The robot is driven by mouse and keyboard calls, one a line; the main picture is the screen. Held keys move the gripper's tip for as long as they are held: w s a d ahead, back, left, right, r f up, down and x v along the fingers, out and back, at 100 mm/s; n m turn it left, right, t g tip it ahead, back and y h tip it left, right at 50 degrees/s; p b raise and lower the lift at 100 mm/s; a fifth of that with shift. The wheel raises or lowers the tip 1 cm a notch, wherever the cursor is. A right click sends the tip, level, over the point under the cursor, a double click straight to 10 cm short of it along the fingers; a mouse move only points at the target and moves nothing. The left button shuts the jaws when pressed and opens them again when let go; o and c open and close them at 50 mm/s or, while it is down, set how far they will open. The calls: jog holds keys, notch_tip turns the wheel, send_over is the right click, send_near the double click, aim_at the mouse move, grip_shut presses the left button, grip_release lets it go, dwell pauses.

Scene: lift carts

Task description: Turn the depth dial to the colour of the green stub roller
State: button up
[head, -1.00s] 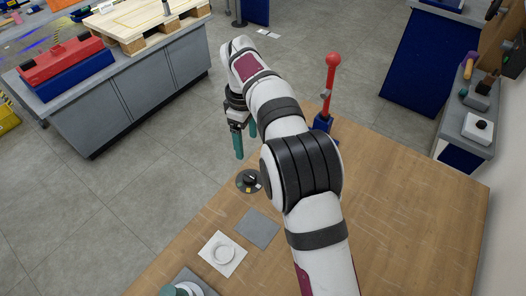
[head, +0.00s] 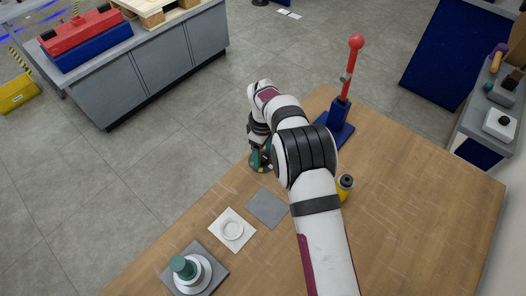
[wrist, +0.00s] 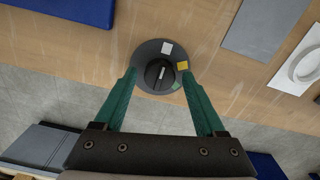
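The dial (wrist: 147,52) is a dark grey disc with a black knob (wrist: 159,75) and white, yellow and green patches near its rim. The knob's pale line points roughly toward the white patch (wrist: 167,47). The green patch (wrist: 176,85) is at lower right, beside a finger. In the head view, the dial (head: 257,168) is partly hidden by my gripper (head: 262,158). In the wrist view, my gripper (wrist: 159,73) is open, its teal fingers on either side of the knob; contact is not visible. The green stub roller (head: 182,266) stands upright on a white round base at the table's front left.
A grey square (head: 267,207) and a white plate with a ring (head: 232,230) lie between dial and roller. A red-knobbed lever (head: 348,75) on a blue base stands beyond my arm. A yellow, dark-topped object (head: 345,187) is right of my arm. The table's right side is clear.

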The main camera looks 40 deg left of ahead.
grip_shut()
jog(key=m, duration=0.5)
jog(key=shift+m, duration=0.3)
jog(key=m, duration=1.2)
jog(key=shift+m, duration=0.3)
jog(key=m, duration=0.5)
jog(key=shift+a, duration=0.1)
jog(key=shift+m, duration=0.5)
